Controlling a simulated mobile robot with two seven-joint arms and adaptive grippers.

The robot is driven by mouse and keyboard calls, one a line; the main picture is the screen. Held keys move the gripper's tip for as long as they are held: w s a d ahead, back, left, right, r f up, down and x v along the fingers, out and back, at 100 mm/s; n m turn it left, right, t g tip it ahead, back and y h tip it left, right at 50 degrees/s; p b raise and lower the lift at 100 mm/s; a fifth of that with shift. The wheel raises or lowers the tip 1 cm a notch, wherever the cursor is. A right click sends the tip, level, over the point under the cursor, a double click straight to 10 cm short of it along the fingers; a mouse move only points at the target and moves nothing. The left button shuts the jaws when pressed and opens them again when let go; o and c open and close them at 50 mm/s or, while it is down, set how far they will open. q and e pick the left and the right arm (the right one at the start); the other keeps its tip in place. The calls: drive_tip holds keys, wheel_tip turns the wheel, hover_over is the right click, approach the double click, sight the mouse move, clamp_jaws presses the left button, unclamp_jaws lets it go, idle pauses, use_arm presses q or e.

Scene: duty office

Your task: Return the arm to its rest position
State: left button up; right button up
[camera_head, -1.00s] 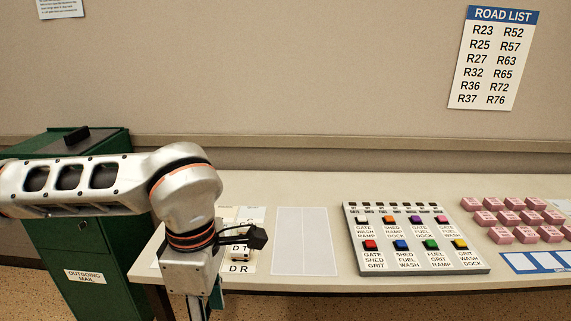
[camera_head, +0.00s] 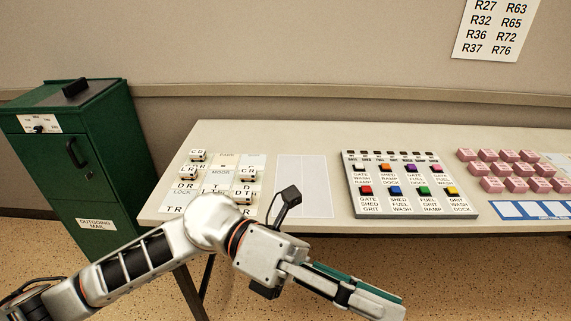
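My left arm comes in from the lower left, in front of the table (camera_head: 320,140). Its gripper (camera_head: 385,305) points to the lower right, below and in front of the table's front edge. The fingers are seen from the side, and I cannot tell whether they are open or shut. I see nothing clearly held in it. My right gripper is not in view.
On the table are a lettered card (camera_head: 222,165) with small white blocks, a blank grey sheet (camera_head: 301,185), a panel of coloured buttons (camera_head: 408,208), and several pink blocks (camera_head: 510,170). A green outgoing mail cabinet (camera_head: 95,185) stands left.

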use_arm(q)
drive_tip(key=w+a+r+n+t+h, duration=0.1)
drive_tip(key=w+n+t+h, duration=0.3)
drive_tip(key=w+n+t, duration=0.25)
drive_tip(key=w+a+r+n+t+h, duration=0.2)
drive_tip(key=w+n+t+h, duration=0.25)
drive_tip(key=n, duration=0.35)
drive_tip(key=w+a+f+n+t+y+p, duration=0.1)
drive_tip(key=w+a+f+n+t+y, duration=0.4)
drive_tip(key=f+n+t, duration=0.4)
drive_tip(key=w+a+f+n+t+y, duration=0.5)
drive_tip(key=n+t+y, duration=0.1)
drive_tip(key=n, duration=0.4)
drive_tip(key=s+a+f+n+g+y, duration=0.1)
drive_tip(key=a+f+n+y, duration=0.25)
drive_tip(key=f, duration=0.45)
drive_tip(key=s+a+f+n+y, duration=0.1)
drive_tip(key=a+f+n+y, duration=0.2)
drive_tip(key=a+f, duration=0.3)
drive_tip(key=s+a+f+n+g+y, duration=0.2)
drive_tip(key=s+a+f, duration=0.2)
drive_tip(key=f, duration=0.5)
drive_tip(key=s+a+f+n+g+y, duration=0.2)
drive_tip(key=s+a+f+n+g, duration=0.1)
drive_tip(key=s+f, duration=0.6)
drive_tip(key=shift+a+f+n+p, duration=0.3)
drive_tip(key=shift+a+p, duration=0.05)
drive_tip(key=shift+a, duration=0.2)
drive_tip(key=shift+s, duration=0.1)
